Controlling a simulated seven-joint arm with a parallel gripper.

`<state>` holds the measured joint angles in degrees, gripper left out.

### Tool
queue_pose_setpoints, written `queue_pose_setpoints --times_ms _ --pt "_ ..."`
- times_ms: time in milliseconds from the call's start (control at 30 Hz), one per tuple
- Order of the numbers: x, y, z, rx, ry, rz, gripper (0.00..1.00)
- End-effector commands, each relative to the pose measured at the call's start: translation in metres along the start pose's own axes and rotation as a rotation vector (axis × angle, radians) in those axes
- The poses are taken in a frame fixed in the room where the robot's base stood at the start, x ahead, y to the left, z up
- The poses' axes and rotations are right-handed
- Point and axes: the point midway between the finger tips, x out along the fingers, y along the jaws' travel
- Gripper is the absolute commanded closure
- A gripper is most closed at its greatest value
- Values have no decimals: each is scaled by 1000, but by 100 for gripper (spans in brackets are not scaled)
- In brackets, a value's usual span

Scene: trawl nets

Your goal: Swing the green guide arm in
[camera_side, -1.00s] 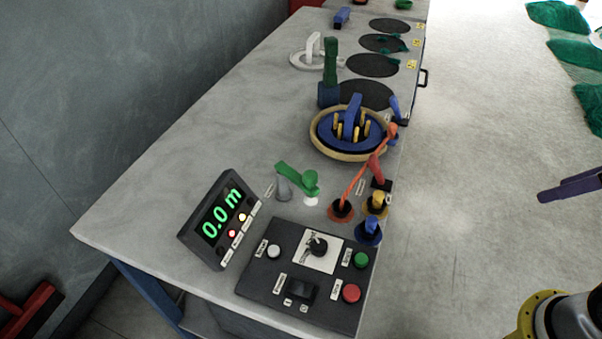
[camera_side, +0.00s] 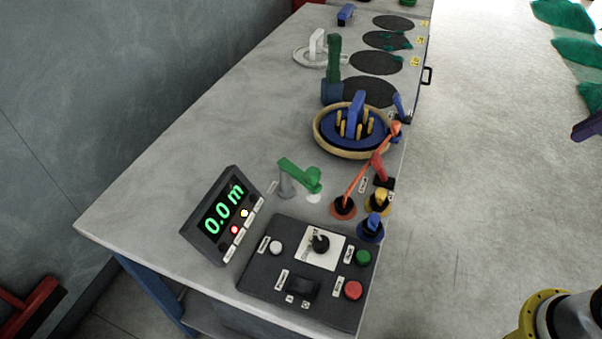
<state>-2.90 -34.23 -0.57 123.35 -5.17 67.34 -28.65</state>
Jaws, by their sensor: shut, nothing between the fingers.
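An orange lever (camera_side: 363,168) slants close on the guide arm's right, near yellow and blue knobs. A round tray with blue and yellow parts (camera_side: 320,140) stands behind. A display (camera_side: 213,222) reading 0.0 m and a button panel (camera_side: 262,278) are in front. Bare bench lies left.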

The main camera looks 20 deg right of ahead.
Motion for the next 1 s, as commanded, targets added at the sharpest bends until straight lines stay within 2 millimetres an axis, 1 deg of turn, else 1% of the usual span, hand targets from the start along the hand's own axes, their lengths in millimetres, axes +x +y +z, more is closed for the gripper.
queue_pose_setpoints --times_ms 33,133,267,400,533,667,700,767,800,867,900,967,1000 --pt "-6 8 -17 -77 -14 -5 100" --pt "-17 19 -46 -228 -42 -14 100" --pt "-23 28 -87 -410 -77 -31 100" --pt "-22 30 -132 -592 -110 -52 100" --pt "-16 23 -174 -748 -140 -73 100" --pt "-4 8 -214 -893 -167 -94 100" --pt "0 2 -226 -938 -175 -100 100" --pt "7 -10 -244 -1000 -187 -110 100" --pt "12 -18 -255 -1041 -194 -115 100" --pt "21 -32 -271 -1099 -207 -124 100" --pt "27 -43 -281 -1138 -213 -128 100" --pt "38 -61 -295 -1193 -225 -138 100" --pt "45 -73 -304 -1228 -232 -142 100"
